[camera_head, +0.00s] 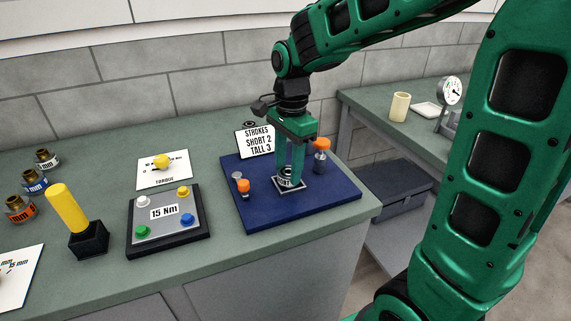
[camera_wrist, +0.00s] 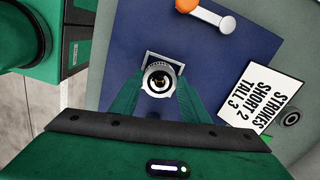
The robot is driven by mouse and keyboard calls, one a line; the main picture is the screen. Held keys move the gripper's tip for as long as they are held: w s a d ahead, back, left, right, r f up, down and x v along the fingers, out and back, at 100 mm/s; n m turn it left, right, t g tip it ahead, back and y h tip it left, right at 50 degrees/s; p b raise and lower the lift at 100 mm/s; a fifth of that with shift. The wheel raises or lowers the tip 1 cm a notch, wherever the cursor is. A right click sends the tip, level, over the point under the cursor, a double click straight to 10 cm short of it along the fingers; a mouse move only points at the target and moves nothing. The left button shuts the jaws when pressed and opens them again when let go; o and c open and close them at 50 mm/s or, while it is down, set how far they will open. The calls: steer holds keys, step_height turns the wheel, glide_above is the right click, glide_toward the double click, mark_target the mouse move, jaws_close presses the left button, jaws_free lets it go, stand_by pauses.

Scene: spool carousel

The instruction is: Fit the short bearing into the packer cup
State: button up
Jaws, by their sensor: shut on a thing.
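My gripper (camera_head: 289,176) points down over the blue mat, its two green fingers closed on a small round metal ring, which looks like the short bearing (camera_wrist: 159,67). In the wrist view the ring lies between the fingertips (camera_wrist: 160,82), with a dark centre. Under it is a square grey holder, which looks like the packer cup (camera_wrist: 149,54); it also shows in the head view (camera_head: 291,187). The ring overlaps the holder from above. I cannot tell how deep it sits, and the fingers hide part of it.
A short orange-topped post (camera_head: 243,187) stands left of the gripper and a taller one (camera_head: 321,150) behind right, both on the blue mat (camera_head: 265,218). A sign (camera_head: 256,141) reads strokes short 2, tall 3. A 15 Nm button panel (camera_head: 166,234) is farther left.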

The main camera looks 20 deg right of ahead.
mark_target(289, 171)
steer(key=shift+f, duration=0.6)
steer(key=o, duration=1.5)
steer(key=shift+c, duration=0.2)
step_height(289, 171, up, 11)
steer(key=shift+d, duration=0.2)
steer(key=shift+w+f, duration=0.1)
steer(key=shift+f, duration=0.05)
steer(key=s+d+f+n, duration=0.4)
steer(key=s+d, duration=0.4)
steer(key=s, duration=0.3)
steer(key=s+d+f+n, duration=0.5)
steer(key=s+d, duration=0.4)
steer(key=s, duration=0.3)
steer(key=shift+s+f, duration=0.2)
steer(key=shift+f, duration=0.4)
